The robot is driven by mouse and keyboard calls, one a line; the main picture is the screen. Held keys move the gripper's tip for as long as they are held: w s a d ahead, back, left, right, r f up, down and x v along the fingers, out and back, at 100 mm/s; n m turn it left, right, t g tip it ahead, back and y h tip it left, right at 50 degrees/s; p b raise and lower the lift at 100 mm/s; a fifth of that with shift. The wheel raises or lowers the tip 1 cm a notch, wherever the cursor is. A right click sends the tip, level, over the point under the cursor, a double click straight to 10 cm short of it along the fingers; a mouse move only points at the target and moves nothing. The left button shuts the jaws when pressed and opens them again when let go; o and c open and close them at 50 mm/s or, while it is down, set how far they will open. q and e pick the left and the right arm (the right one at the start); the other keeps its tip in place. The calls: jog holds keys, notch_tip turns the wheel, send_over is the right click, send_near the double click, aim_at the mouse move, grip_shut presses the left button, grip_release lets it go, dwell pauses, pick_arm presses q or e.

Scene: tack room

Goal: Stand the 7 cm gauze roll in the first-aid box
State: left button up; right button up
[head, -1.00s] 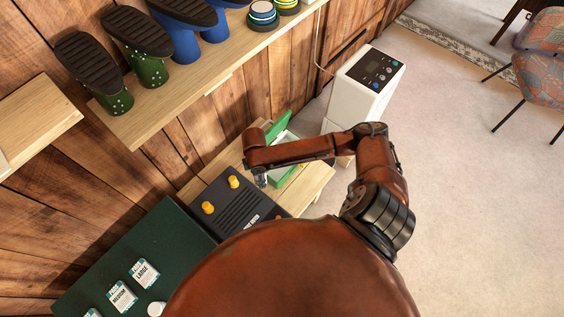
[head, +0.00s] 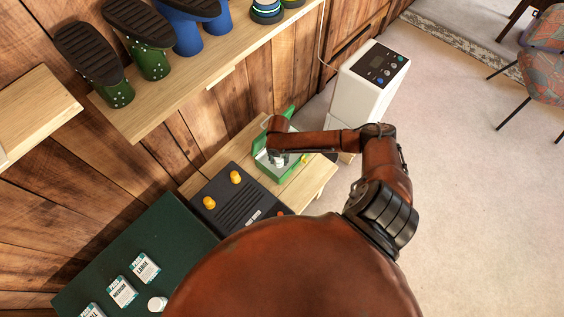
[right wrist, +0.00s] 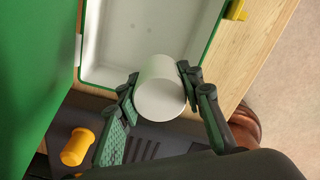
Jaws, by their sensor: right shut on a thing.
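The first-aid box (head: 265,173) is green with a white inside and stands open on the wooden bench in the head view. Its pale interior (right wrist: 118,40) and green rim fill the top of the right wrist view. My right gripper (head: 279,164) is over the box in the head view. In the right wrist view its fingers (right wrist: 157,95) are shut on a white gauze roll (right wrist: 160,92), one finger on each side. The roll overlaps the box's near edge in that view; I cannot tell how high it is. My left gripper is not in view.
A dark case (head: 232,200) with yellow knobs (head: 235,177) lies beside the box. A green surface (head: 180,235) holds size cards (head: 145,267) and a white round item (head: 157,304). A shelf with boots (head: 150,60) overhangs the bench. A white appliance (head: 362,90) stands behind.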

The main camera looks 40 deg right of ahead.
aim_at(279, 172)
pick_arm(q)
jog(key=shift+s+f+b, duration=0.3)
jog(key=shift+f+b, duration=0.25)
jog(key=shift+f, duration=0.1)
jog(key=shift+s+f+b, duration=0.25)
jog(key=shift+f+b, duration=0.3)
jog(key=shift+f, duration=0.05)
pick_arm(e)
notch_tip(279, 172, down, 9)
jog(key=shift+r, duration=0.2)
jog(key=shift+f, duration=0.15)
jog(key=o, duration=0.8)
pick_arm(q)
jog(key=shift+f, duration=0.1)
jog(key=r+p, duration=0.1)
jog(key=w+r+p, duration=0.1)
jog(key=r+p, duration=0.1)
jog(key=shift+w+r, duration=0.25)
pick_arm(e)
notch_tip(279, 172, up, 12)
jog(key=shift+a+r, duration=0.1)
jog(key=shift+r, duration=0.1)
